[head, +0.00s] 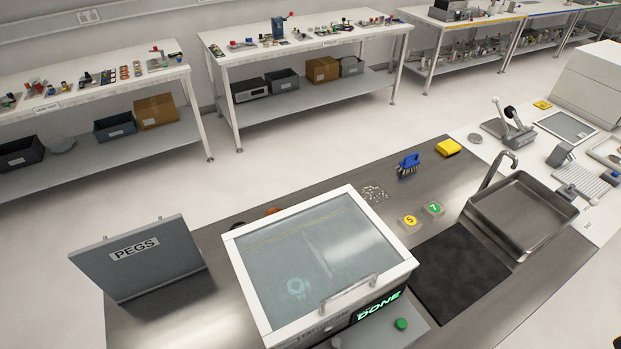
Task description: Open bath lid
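The bath (375,307) stands on the steel bench, a box with a lit green "DONE" display on its front. Its lid (318,255) is shut, a glass pane in a white frame. A metal bar handle (348,294) runs along the lid's front edge. A pale ring (298,287) shows faintly through the glass. A green button (401,324) sits in front of the display. Neither gripper can be made out. A small dark shape cut off at the bottom right corner is too little to identify.
A grey "PEGS" case (142,258) stands left of the bath. To the right are a black mat (461,273), a sink (523,215) with a tap, and yellow and green numbered discs (411,221).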

